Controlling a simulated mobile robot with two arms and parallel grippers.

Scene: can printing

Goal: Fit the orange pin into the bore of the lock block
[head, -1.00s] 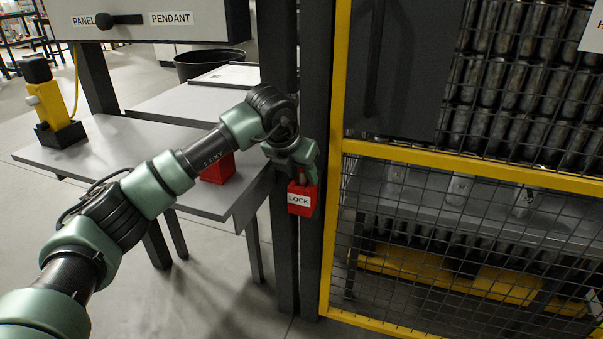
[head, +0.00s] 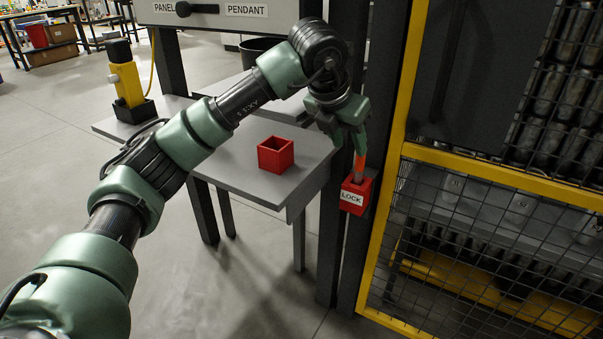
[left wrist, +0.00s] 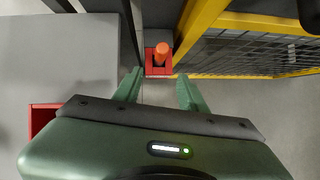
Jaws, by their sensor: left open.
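The red lock block (head: 355,196), labelled LOCK, is fixed to the dark post beside the yellow-framed mesh fence. The orange pin (head: 360,163) stands in its top opening with its upper part sticking out; how deep it sits is hidden. My left gripper (head: 351,138) is just above the block, open, its fingers pointing down near the pin's top. In the left wrist view the orange pin (left wrist: 159,54) shows in the red lock block (left wrist: 158,68), ahead of and between the open fingertips, and the gripper holds nothing. My right gripper is not in view.
An empty red open box (head: 276,155) sits on the grey table (head: 235,160) left of the post. A yellow and black device (head: 128,85) stands at the table's far left. The mesh fence (head: 480,240) stands close on the right.

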